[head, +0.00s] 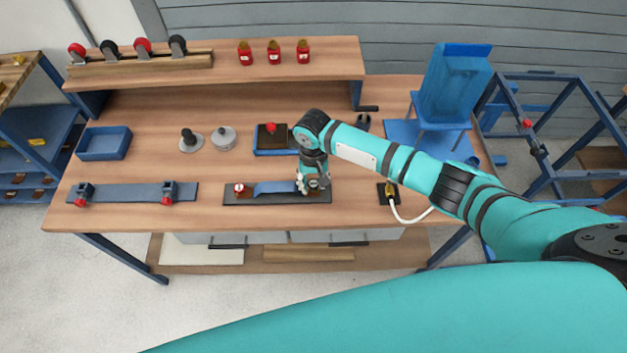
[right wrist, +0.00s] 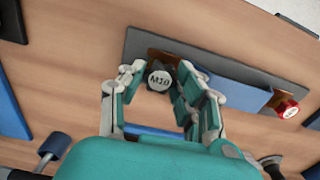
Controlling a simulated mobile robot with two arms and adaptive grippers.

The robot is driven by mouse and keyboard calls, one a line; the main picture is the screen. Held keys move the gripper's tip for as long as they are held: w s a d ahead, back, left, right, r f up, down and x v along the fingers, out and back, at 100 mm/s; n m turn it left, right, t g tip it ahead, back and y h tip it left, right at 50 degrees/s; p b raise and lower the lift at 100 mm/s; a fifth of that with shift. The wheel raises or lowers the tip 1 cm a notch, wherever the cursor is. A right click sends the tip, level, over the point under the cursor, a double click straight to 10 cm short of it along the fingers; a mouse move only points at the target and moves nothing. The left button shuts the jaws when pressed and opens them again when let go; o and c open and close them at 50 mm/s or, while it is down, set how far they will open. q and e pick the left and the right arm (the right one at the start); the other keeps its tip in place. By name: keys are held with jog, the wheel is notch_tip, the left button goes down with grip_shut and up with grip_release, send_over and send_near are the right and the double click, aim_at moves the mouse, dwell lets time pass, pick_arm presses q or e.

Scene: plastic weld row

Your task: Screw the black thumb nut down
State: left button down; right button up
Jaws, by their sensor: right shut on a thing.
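The black thumb nut (right wrist: 159,79), marked M10 on top, sits at one end of a dark base plate (right wrist: 143,42), by a brown block. My right gripper (right wrist: 160,74) is shut on it, one finger on each side. In the head view my right gripper (head: 314,184) is low over the right end of the plate (head: 278,200) and mostly hides the nut. A red thumb nut (head: 239,188) stands at the plate's other end, with a blue strip (head: 275,187) between. How far down the black nut sits cannot be told. My left gripper is out of view.
A blue bar with two clamps (head: 130,193) lies to the left. Behind are a blue tray (head: 103,144), two round grey pieces and a dark tray with a red knob (head: 270,128). To the right are a small black block with a white hose (head: 398,209) and a blue chair-like part (head: 455,85).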

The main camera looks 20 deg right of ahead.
jog(key=shift+f, duration=0.35)
dwell(0.3)
jog(key=shift+a+r+p, duration=0.1)
jog(key=shift+p, duration=0.2)
jog(key=m+p, duration=0.8)
jog(key=m, duration=0.3)
jog(key=shift+r, duration=0.15)
jog(key=shift+f+m, duration=0.35)
jog(key=shift+m, duration=1.65)
jog(key=m, duration=0.4)
jog(key=shift+m, duration=0.3)
jog(key=o, duration=0.8)
jog(key=shift+o, duration=0.2)
